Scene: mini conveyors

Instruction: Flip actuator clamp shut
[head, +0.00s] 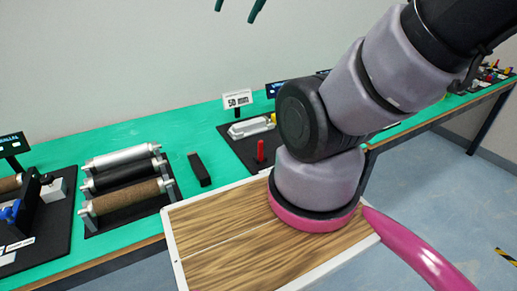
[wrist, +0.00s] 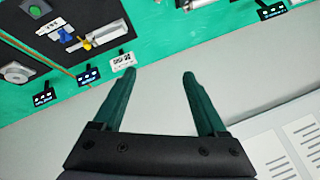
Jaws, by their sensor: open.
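A black board (head: 230,148) on the green bench carries a pale silver linear device (head: 250,128) and an upright red handle (head: 260,151). This may be the actuator and its clamp, but I cannot tell for sure; my arm hides its right side. My gripper (head: 241,9) is at the top edge of the head view, raised well above the bench. In the wrist view my gripper (wrist: 160,76) has two dark green fingers spread apart, with nothing between them. It touches nothing.
A roller stand (head: 125,180) and a black block (head: 199,170) are to the left. A wood-topped tray (head: 168,222) is in front. The wrist view shows a board with a blue part (wrist: 65,36), a yellow part (wrist: 88,43) and a silver device (wrist: 106,32). Bench signs (head: 238,98) stand upright.

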